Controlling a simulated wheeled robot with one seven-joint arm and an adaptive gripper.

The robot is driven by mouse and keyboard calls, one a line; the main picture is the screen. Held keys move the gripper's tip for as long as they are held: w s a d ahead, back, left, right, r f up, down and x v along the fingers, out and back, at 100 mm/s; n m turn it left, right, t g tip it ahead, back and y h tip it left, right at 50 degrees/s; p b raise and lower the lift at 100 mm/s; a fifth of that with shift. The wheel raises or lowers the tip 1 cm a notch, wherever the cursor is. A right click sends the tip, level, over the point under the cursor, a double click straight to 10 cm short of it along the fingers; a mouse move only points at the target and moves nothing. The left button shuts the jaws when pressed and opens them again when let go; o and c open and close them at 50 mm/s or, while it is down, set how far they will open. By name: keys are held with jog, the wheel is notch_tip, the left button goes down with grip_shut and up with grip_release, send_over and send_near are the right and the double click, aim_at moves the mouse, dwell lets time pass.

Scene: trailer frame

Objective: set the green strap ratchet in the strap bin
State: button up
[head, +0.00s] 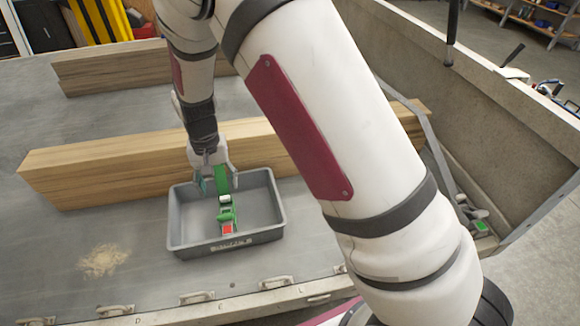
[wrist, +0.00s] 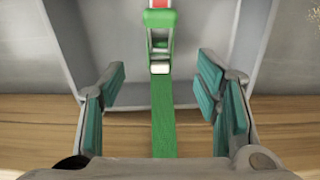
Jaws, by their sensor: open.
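The green strap ratchet (head: 227,213) lies in the grey strap bin (head: 181,226), with its red end toward the bin's labelled front wall. In the wrist view the green ratchet (wrist: 160,45) and its green strap run down the middle toward my gripper. My gripper (head: 217,186) is over the back part of the bin with its fingers apart. In the wrist view the teal pads of my gripper (wrist: 160,95) stand clear on both sides of the strap, touching nothing. The bin (wrist: 88,45) shows around the ratchet. The strap's near end is hidden by the gripper body.
A long wooden beam (head: 100,168) lies right behind the bin, and another beam (head: 120,70) lies farther back. A grey strap (head: 440,160) with a green-marked ratchet (head: 480,226) lies at the right wall. Sawdust (head: 103,260) is on the bed at left, otherwise clear there.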

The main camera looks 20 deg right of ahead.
jog(key=s+d+r+t, duration=0.1)
jog(key=s+d+r, duration=0.2)
jog(key=r, duration=0.4)
jog(key=s+d+r+n+y, duration=0.1)
jog(key=s+d+r, duration=0.25)
jog(key=r, duration=0.35)
jog(key=s+d+r+t, duration=0.1)
jog(key=s+d+r, duration=0.1)
jog(key=s+r, duration=0.35)
jog(key=s+d+r+t, duration=0.1)
jog(key=s+d+r, duration=0.2)
jog(key=s, duration=0.5)
jog(key=s+d+r+n+t+h, duration=0.1)
jog(key=s+d+r, duration=0.3)
jog(key=s, duration=0.4)
jog(key=shift+s+d, duration=0.25)
jog(key=shift+s, duration=0.05)
